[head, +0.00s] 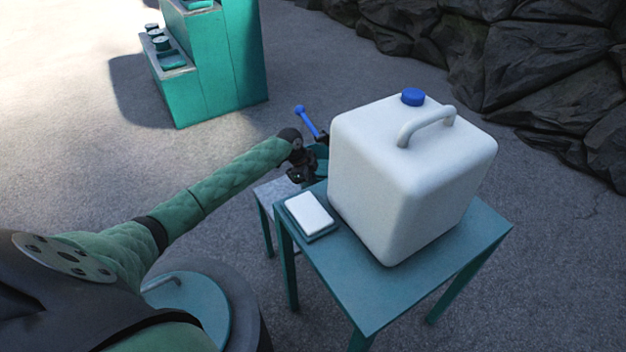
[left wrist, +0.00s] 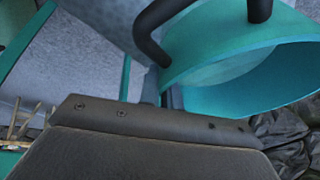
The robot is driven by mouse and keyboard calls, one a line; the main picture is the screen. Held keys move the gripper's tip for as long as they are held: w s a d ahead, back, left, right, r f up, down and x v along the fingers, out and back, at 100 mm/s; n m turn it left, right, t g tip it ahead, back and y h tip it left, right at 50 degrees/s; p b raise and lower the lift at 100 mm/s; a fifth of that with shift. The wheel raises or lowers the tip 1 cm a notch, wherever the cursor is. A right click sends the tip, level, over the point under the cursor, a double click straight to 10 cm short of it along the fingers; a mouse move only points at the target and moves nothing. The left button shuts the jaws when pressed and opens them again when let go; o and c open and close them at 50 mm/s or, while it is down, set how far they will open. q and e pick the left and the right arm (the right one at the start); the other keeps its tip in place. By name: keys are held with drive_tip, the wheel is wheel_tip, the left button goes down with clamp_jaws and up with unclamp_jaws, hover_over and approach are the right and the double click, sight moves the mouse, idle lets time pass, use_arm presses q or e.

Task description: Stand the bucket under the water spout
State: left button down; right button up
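A large white water canister (head: 400,190) with a blue cap stands on a teal table. A blue lever (head: 308,119) sticks up at its left side. The spout itself is hard to make out. My left gripper (head: 297,172) is beside the canister's left face, at the teal bucket (head: 321,153), which is partly hidden by gripper and canister. In the left wrist view the bucket (left wrist: 215,62) shows its open rim close up, with a dark curved bar at it. I cannot tell whether the fingers are closed. My right gripper is out of view.
A low stand with a grey top (head: 268,190) is beside the teal table (head: 375,305). A white block on a teal base (head: 309,213) lies at the table's left corner. A stepped teal unit (head: 215,70) stands at the back left. Dark rocks (head: 550,70) line the back right.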

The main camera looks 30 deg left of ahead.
use_arm(q)
drive_tip(key=shift+f, duration=0.15)
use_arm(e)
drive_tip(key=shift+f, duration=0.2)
use_arm(q)
drive_tip(key=c, duration=1.6)
unclamp_jaws()
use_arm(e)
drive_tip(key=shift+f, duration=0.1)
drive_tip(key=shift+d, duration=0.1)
